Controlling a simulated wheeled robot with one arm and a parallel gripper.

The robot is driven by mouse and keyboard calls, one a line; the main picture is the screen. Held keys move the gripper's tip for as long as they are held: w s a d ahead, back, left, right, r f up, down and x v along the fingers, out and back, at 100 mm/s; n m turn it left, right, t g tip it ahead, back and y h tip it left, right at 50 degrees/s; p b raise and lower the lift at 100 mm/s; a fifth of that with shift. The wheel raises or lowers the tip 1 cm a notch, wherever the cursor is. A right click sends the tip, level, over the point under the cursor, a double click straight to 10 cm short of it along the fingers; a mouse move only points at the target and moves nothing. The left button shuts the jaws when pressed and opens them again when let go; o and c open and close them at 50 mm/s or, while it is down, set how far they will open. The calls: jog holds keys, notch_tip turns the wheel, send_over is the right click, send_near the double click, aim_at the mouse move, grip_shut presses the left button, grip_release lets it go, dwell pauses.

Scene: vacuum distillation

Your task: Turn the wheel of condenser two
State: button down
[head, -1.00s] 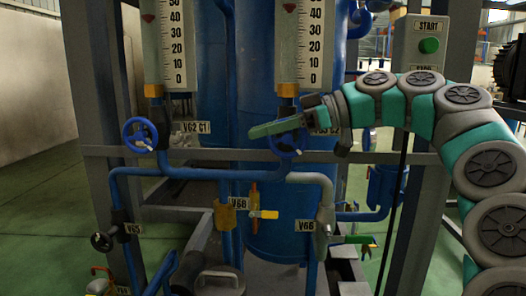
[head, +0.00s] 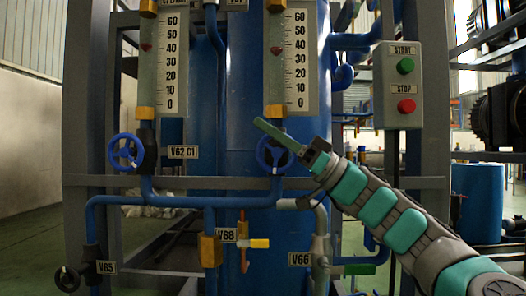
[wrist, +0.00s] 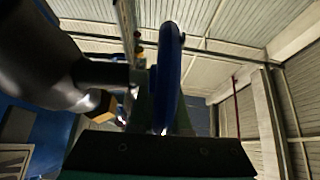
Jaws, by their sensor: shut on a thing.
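Two blue handwheels sit on the pipework in the head view. The left wheel (head: 125,154) is beside a label reading V62 C1 or VG2 C1. The right wheel (head: 266,158) is under the right gauge, and my gripper (head: 278,136) is at its upper right side. The label of the right wheel is hidden behind my gripper. My gripper is shut on this right wheel, with its green finger slanting up to the left across the rim. In the wrist view the blue rim (wrist: 172,62) stands edge-on between the fingers.
Two gauges (head: 174,70) (head: 300,65) rise above the wheels. A START/STOP box (head: 401,85) is to the right. A grey crossbar (head: 85,182) runs behind the wheels.

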jog(key=shift+d+y+b, duration=0.35)
jog(key=shift+y+b, duration=0.3)
jog(key=shift+y, duration=0.15)
jog(key=shift+r, duration=0.1)
jog(key=c, duration=0.9)
grip_release()
jog(key=shift+d, duration=0.1)
jog(key=shift+v, duration=3.9)
